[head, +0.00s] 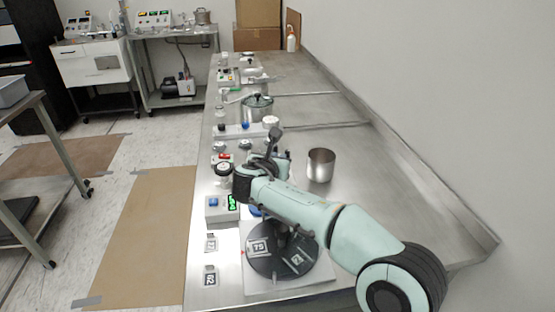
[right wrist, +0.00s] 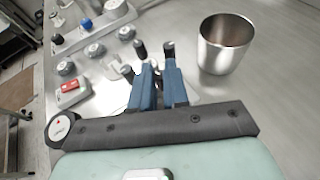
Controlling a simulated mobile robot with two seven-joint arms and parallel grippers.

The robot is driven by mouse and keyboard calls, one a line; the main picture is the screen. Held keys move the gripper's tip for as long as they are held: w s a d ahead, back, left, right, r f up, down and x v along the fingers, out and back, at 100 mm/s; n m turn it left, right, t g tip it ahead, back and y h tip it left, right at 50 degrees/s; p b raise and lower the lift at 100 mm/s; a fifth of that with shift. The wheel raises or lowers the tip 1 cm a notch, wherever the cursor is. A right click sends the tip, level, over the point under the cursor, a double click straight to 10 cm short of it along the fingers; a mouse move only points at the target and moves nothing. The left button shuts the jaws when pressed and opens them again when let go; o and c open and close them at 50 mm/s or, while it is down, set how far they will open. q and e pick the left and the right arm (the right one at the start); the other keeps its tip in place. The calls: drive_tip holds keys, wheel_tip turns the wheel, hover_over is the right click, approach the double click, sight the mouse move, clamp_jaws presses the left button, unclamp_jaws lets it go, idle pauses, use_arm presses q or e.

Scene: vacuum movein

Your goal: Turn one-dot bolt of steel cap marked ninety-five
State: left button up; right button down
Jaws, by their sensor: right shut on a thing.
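My right gripper (right wrist: 155,62) reaches in over the steel bench, and in the head view (head: 270,158) its arm covers much of the area around it. Its blue fingers are shut on a small metal piece, mostly hidden between and below them; I cannot tell whether it is the one-dot bolt. Dark knob-like ends stand beside the fingertips. Small round silver caps (right wrist: 67,68) stand in a row to the left of the gripper. I cannot read a ninety-five or see dots on any of them. My left gripper is not in view.
An open steel cup (head: 320,165) stands right of the gripper, also in the right wrist view (right wrist: 225,43). A dark disc with marker tags (head: 268,262) lies near the front edge. A box with a red switch (right wrist: 72,92) is left of the gripper. The bench's right side is clear.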

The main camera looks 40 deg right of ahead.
drive_tip(key=c, duration=1.1)
unclamp_jaws()
drive_tip(key=shift+f, duration=0.1)
drive_tip(key=shift+a, duration=0.1)
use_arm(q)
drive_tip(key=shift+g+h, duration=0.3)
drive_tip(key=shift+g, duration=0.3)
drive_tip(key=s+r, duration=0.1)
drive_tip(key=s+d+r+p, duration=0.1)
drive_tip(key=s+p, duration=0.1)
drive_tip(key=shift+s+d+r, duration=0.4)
use_arm(e)
drive_tip(key=v, duration=1.3)
drive_tip(key=shift+s, duration=0.15)
